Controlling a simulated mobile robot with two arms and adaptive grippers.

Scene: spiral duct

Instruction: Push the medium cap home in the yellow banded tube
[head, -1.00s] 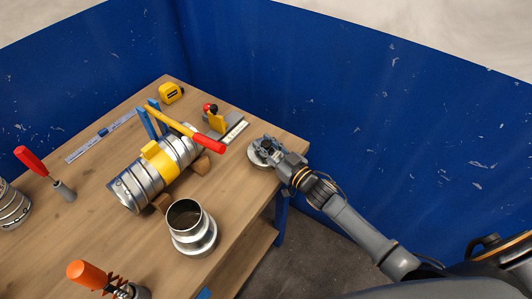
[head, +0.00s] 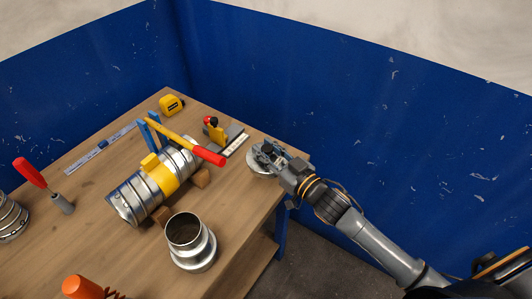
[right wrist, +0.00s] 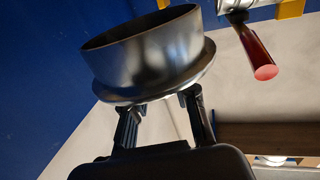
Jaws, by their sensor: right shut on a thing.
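The yellow banded tube (head: 128,201) is a ribbed metal duct with a yellow band. It lies on its side on wooden blocks in the middle of the bench. My right gripper (head: 268,154) is at the bench's far right corner, shut on a round metal cap (head: 260,168). In the right wrist view the cap (right wrist: 145,58) is a grey cylinder with a wider flange, in front of my right gripper's two fingers (right wrist: 163,105). The exact grip spot behind the flange is hidden. I cannot tell whether the cap clears the bench. My left gripper is not in view.
A yellow bar with a red handle (head: 208,154) lies over the tube's far end, beside a blue stand (head: 146,135). A metal reducer (head: 190,242) stands in front. Blue walls stand behind.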

